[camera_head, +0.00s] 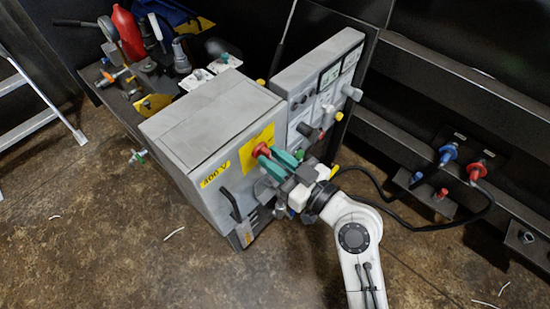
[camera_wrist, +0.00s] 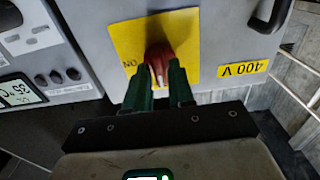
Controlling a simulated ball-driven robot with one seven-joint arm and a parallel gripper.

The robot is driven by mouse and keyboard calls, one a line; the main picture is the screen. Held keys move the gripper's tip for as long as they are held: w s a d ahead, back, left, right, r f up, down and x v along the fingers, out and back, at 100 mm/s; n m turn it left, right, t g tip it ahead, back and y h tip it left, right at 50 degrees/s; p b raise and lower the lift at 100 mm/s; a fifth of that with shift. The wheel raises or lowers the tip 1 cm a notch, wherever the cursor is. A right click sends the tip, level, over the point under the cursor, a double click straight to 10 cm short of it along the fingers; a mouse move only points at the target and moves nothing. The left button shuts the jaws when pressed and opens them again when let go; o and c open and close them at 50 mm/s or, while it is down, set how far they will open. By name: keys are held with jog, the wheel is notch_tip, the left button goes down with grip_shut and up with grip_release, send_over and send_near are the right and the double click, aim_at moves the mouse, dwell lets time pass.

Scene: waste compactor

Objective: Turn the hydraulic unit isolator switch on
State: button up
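The isolator switch is a red knob (camera_head: 262,149) on a yellow plate (camera_head: 254,158) on the grey cabinet's front. In the wrist view the red knob (camera_wrist: 160,55) has a pale mark on its lower side. An upside-down "ON" label (camera_wrist: 130,64) is printed on the plate to its left. My gripper (camera_wrist: 160,74) has two green fingers, one on each side of the knob at the tips. In the head view my gripper (camera_head: 270,158) meets the knob from the lower right. I cannot tell whether the fingers press on it.
The grey cabinet (camera_head: 205,110) carries a "400 V" label (camera_head: 215,175) and a dark handle (camera_head: 230,204). A black cable (camera_head: 400,215) runs to blue and red fittings. Open floor (camera_head: 120,240) lies at lower left.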

grip_shut()
jog(key=shift+m, duration=0.3)
jog(key=m+p, duration=0.1)
jog(key=m, duration=0.2)
jog(key=shift+m, duration=0.3)
jog(key=m+p, duration=0.1)
jog(key=m, duration=0.2)
jog(key=shift+w+d+m, duration=0.1)
jog(key=shift+m, duration=0.3)
jog(key=m+p, duration=0.2)
jog(key=m, duration=0.3)
jog(key=shift+p, duration=0.35)
jog(key=shift+d+f+m+p, duration=0.15)
jog(key=shift+m+p, duration=0.95)
jog(key=shift+m, duration=1.4)
jog(key=shift+f, duration=0.1)
